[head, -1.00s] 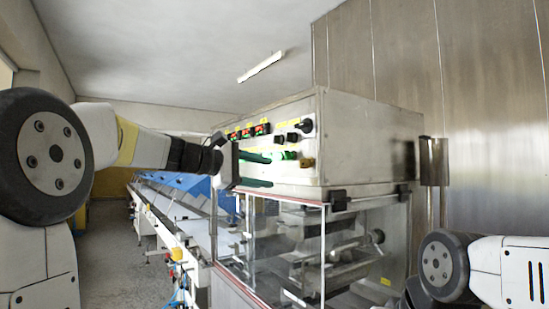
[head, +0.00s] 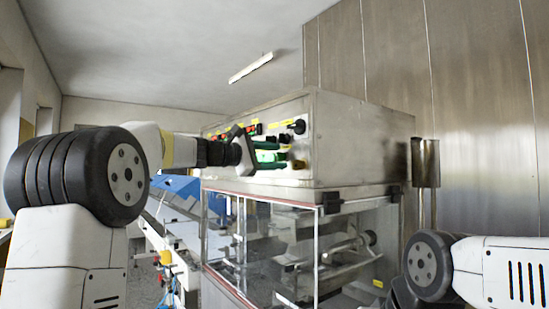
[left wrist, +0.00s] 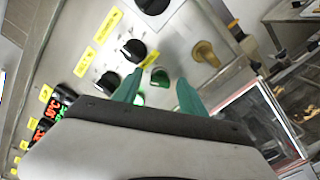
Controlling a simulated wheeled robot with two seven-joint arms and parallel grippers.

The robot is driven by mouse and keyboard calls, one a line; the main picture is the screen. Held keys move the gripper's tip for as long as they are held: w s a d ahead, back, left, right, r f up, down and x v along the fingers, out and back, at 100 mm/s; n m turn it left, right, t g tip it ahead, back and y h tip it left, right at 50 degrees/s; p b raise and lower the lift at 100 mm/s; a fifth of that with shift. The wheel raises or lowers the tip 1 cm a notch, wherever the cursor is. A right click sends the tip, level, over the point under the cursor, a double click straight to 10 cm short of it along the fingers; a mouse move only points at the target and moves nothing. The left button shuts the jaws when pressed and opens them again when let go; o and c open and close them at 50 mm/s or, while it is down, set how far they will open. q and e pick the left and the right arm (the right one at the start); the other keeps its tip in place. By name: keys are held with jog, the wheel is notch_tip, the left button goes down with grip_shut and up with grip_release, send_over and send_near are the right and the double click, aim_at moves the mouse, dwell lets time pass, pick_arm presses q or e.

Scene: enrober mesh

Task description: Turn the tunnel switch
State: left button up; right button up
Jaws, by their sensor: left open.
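The control panel (head: 262,128) on the steel cabinet carries black knobs, a green switch and a brass-coloured knob. I cannot read which label names the tunnel switch. In the left wrist view the green switch (left wrist: 160,76) shows between my fingertips, just beyond them. A black knob (left wrist: 134,50) is above it, a larger black knob (left wrist: 152,5) at the top edge, and the brass knob (left wrist: 205,52) to the right. My left gripper (head: 272,156) is open, its green fingers pointing at the panel; contact cannot be told. My right gripper is out of view.
Below the panel is a glass-walled enclosure (head: 290,245) with machinery inside. A conveyor line (head: 170,225) runs off at the left. A steel cylinder (head: 425,163) stands right of the cabinet, before a metal wall (head: 470,100).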

pick_arm(q)
grip_shut()
dwell(0.3)
jog(key=m, duration=0.6)
jog(key=shift+f+m, duration=0.1)
jog(key=shift+m, duration=0.2)
jog(key=m, duration=0.5)
jog(key=shift+m, duration=0.3)
